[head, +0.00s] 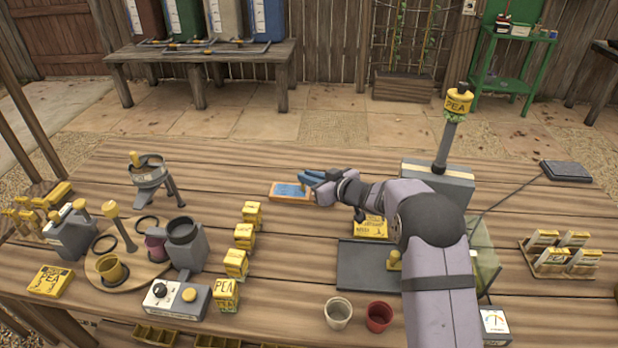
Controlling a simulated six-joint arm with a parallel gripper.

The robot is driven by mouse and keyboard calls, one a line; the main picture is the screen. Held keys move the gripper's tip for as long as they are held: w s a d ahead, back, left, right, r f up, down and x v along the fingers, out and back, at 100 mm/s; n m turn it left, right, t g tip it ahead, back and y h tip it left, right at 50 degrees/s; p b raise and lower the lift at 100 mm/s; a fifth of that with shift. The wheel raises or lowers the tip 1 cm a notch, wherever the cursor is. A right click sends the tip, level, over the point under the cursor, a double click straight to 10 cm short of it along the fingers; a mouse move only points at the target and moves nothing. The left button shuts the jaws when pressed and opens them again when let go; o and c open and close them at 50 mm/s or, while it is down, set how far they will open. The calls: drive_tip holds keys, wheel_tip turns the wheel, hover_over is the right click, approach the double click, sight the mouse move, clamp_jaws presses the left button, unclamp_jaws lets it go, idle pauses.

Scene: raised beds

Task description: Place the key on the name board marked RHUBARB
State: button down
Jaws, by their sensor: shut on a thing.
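A yellow board with dark lettering (368,228) lies just in front of my wrist, partly behind my arm. Another yellow board (50,281) at the far left seems to read PEA. I cannot read RHUBARB on any board.
A row of yellow PEA boxes (235,263) stands left of a dark mat (365,268). A grey scale-like box with a post (437,180) stands behind my arm.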

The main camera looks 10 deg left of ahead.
drive_tip(key=shift+f, duration=0.1)
drive_tip(key=c, duration=1.8)
unclamp_jaws()
drive_tip(key=shift+r, duration=0.2)
drive_tip(key=b+v, duration=0.1)
drive_tip(key=v, duration=1.1)
drive_tip(key=shift+f, duration=0.15)
